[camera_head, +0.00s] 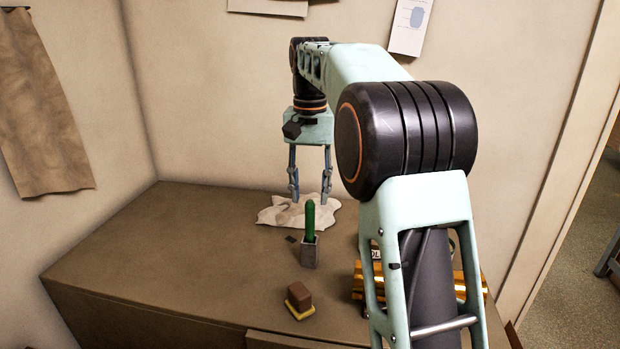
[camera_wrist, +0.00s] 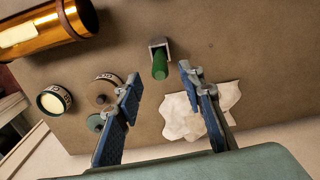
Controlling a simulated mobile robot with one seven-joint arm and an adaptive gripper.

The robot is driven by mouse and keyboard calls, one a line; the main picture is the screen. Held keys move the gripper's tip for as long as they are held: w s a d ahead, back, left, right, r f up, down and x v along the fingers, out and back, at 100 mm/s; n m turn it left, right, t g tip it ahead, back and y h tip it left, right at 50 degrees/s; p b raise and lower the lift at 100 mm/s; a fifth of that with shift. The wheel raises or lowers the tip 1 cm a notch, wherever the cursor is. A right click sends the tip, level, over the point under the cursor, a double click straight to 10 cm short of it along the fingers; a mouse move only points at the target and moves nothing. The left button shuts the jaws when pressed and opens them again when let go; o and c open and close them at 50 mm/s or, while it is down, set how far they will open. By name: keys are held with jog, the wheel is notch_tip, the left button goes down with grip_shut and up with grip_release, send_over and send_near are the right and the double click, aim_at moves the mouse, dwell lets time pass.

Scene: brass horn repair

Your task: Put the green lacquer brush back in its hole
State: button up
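The green lacquer brush (camera_head: 310,219) stands upright in a small grey square holder (camera_head: 310,254) on the bench. My gripper (camera_head: 310,193) hangs pointing down behind the brush, over the cloth. Its two fingers (camera_wrist: 160,80) are wide apart with nothing between them. I cannot make out a separate empty hole.
A crumpled whitish cloth (camera_head: 275,212) lies behind the brush. A brown block on a yellow base (camera_head: 299,299) is in front. Brass tubing (camera_wrist: 45,30) lies to the right in the head view, partly behind my arm. Labelled round containers (camera_wrist: 55,100) stand near it. The bench's left side is clear.

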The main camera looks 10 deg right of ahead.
jog(key=shift+r, duration=1.7)
